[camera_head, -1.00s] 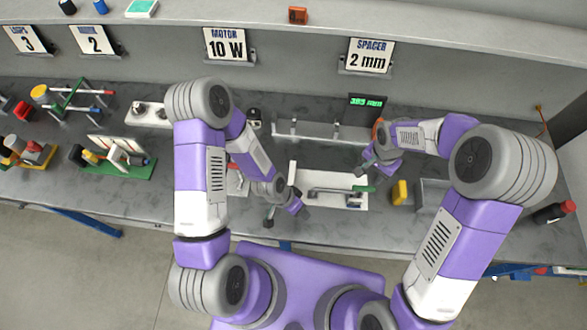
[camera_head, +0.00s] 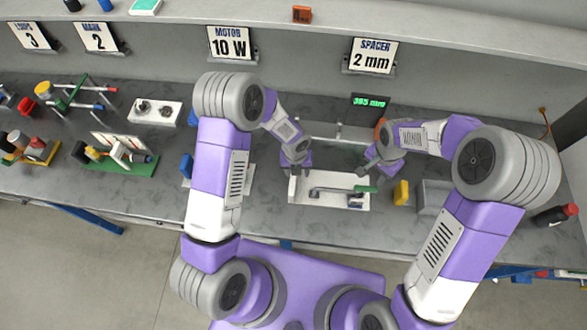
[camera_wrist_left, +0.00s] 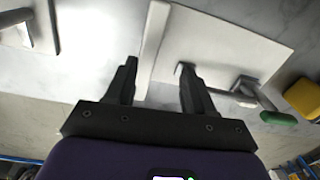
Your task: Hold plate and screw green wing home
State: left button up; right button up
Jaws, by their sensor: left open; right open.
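The white plate (camera_head: 325,203) lies on the bench in front of me, with a grey bar and bracket on it and a raised white strip along its left end. The green wing (camera_head: 366,189) sits at the bar's right end; it also shows in the left wrist view (camera_wrist_left: 279,118). My left gripper (camera_head: 297,168) is at the plate's left end. In the left wrist view its open fingers (camera_wrist_left: 157,70) are either side of the raised strip (camera_wrist_left: 153,40); contact is unclear. My right gripper (camera_head: 364,169) is open, just above and behind the green wing, apparently empty.
A yellow block (camera_head: 401,192) and a grey box (camera_head: 433,195) stand right of the plate. A gauge with a green readout (camera_head: 370,102) is behind. A white socket block (camera_head: 155,111) and coloured assemblies are at left. A red-capped bottle (camera_head: 556,215) is far right.

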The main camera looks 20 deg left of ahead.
aim_at(293, 179)
pick_arm(q)
jog(key=shift+a+f+m+y, duration=0.3)
jog(key=shift+a+m, duration=0.2)
jog(key=shift+a, duration=0.15)
jog(key=shift+f, duration=0.3)
notch_tip(293, 179, down, 7)
jog(key=shift+r, duration=0.15)
